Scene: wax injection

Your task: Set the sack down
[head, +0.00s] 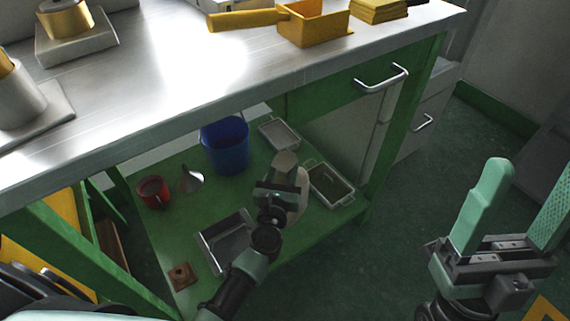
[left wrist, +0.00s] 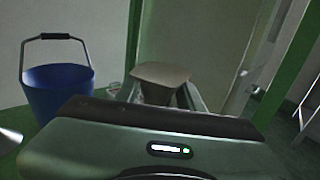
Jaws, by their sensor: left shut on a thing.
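The sack (head: 301,188) is a small pale beige bundle, mostly hidden behind my left gripper in the head view. My left gripper (head: 280,183) reaches under the bench and is shut on the sack, over the green lower shelf (head: 225,205). In the left wrist view the top of the sack (left wrist: 161,74) shows beyond the dark gripper body, in front of a metal tray. I cannot tell whether the sack touches the shelf or a tray. My right gripper (head: 515,215) is open and empty, over the floor at the right.
The shelf holds a blue bucket (head: 225,146), a red pot (head: 153,191), a metal funnel (head: 191,180), a tray on the right (head: 346,200), a back tray (head: 279,133) and a front tray (head: 215,259). The steel benchtop (head: 130,90) overhangs; a green leg (head: 401,120) stands right.

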